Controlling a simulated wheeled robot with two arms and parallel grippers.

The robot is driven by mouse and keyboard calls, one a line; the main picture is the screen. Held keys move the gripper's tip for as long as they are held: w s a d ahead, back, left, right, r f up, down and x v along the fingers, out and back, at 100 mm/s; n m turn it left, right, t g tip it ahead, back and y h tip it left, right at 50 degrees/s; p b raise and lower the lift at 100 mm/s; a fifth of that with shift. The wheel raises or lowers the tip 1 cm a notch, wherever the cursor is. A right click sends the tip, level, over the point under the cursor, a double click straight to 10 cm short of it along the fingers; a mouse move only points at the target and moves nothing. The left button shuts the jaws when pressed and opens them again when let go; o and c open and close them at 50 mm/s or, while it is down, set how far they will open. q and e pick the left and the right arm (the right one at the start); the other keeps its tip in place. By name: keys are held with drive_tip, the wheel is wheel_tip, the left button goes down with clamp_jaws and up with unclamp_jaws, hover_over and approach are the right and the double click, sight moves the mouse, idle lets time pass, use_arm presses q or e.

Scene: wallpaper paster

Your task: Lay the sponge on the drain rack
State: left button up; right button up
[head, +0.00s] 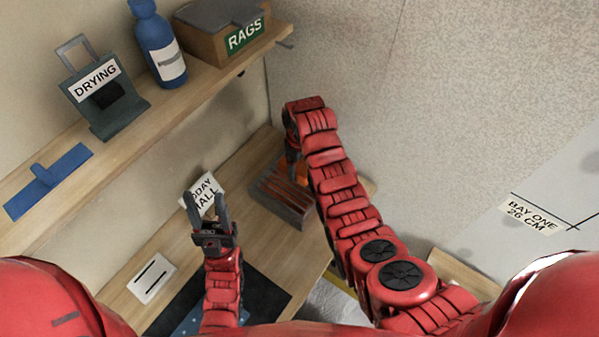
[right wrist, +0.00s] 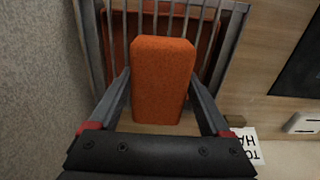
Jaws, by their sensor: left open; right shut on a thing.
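The orange sponge (right wrist: 163,80) is gripped between the fingers of my right gripper (right wrist: 159,78), which is shut on it. In the right wrist view the sponge overlaps the bars of the grey drain rack (right wrist: 238,30); I cannot tell whether it touches them. In the head view the rack (head: 284,211) stands on the bench in the corner, with a reddish-brown inside. A bit of the sponge (head: 298,172) shows there beside my right arm, which hides most of it. My left gripper (head: 206,197) is open and empty above the bench.
A wooden shelf (head: 133,145) on the left holds a DRYING stand (head: 103,98), a blue bottle (head: 158,45), a RAGS box (head: 222,30) and a blue item (head: 48,181). A dark mat (head: 262,290) lies on the bench. A wall rises right of the rack.

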sight(299, 172)
drive_tip(key=shift+w+f+p, duration=0.15)
drive_tip(key=shift+f+p, duration=0.15)
drive_tip(key=shift+p, duration=0.1)
wheel_tip(299, 172, down, 2)
drive_tip(key=shift+f+p, duration=0.15)
drive_tip(key=shift+p, duration=0.6)
drive_tip(key=shift+f, duration=0.35)
